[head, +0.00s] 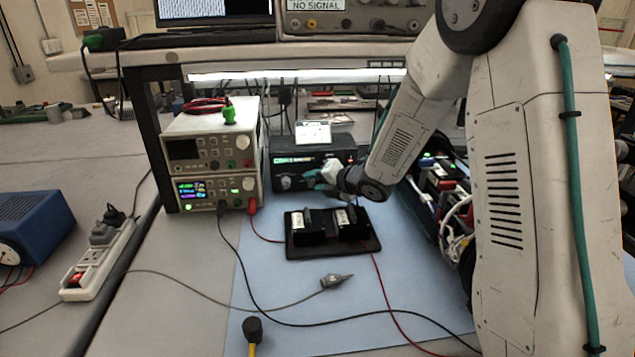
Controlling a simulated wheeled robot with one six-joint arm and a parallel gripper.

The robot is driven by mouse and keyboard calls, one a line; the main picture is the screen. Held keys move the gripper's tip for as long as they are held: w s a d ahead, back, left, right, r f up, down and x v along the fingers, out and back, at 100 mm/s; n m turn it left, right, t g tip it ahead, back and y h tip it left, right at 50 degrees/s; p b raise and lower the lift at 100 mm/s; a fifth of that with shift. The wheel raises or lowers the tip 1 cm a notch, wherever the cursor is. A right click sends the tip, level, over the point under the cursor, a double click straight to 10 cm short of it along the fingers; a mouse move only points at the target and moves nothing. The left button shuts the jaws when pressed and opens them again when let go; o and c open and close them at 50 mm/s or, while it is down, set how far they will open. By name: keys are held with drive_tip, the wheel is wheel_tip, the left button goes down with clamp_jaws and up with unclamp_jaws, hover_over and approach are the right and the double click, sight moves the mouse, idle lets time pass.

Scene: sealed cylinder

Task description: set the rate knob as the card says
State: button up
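A black box (283,163) with a lit green strip on its front stands under the shelf, behind the blue mat. A light round knob (286,182) shows at the lower left of its front; I take it to be the rate knob, but its setting is too small to read. A white card (312,132) stands on top of the box; its writing is not legible. My gripper (312,178) is in front of the box, just right of the knob, seemingly apart from it. My wrist hides the right part of the front. I cannot tell whether the fingers are open or shut.
Two stacked power supplies (213,150) stand left of the box. A black tray (334,247) with two dark blocks lies on the blue mat (290,290) in front. Cables and a grey probe (335,282) cross the mat. A crate of batteries (440,185) is at right.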

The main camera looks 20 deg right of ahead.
clamp_jaws()
drive_tip(key=shift+f+m+t+y, duration=0.1)
drive_tip(key=shift+m+t+y, duration=0.2)
drive_tip(key=shift+y, duration=0.1)
drive_tip(key=shift+o, duration=1.5)
unclamp_jaws()
